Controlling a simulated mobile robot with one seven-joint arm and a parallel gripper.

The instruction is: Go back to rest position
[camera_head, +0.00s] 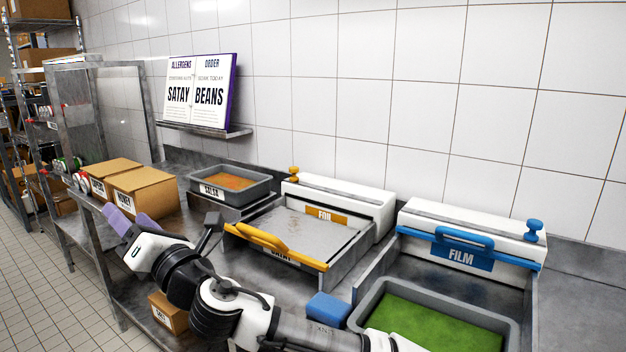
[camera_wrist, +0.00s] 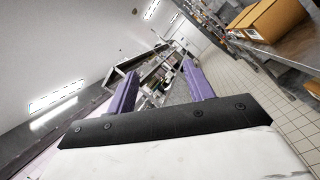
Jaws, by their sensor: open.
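My gripper (camera_head: 131,223) has purple fingers and is at the left end of my arm in the head view. It is raised beside the front edge of the steel counter, in front of the cardboard boxes, and points left. In the wrist view my gripper (camera_wrist: 161,86) shows its two purple fingers apart, with nothing between them. Beyond the fingers are the tiled floor and distant shelving. My arm reaches from the bottom right of the head view across the front of the counter.
Cardboard boxes (camera_head: 146,192) stand on the counter. A salsa tray (camera_head: 231,188), a foil station (camera_head: 318,228) with a yellow handle, and a film station (camera_head: 472,240) with a blue handle line the wall. A blue block (camera_head: 327,307) lies beside a tray of green food (camera_head: 508,325). Shelving (camera_head: 40,130) stands far left.

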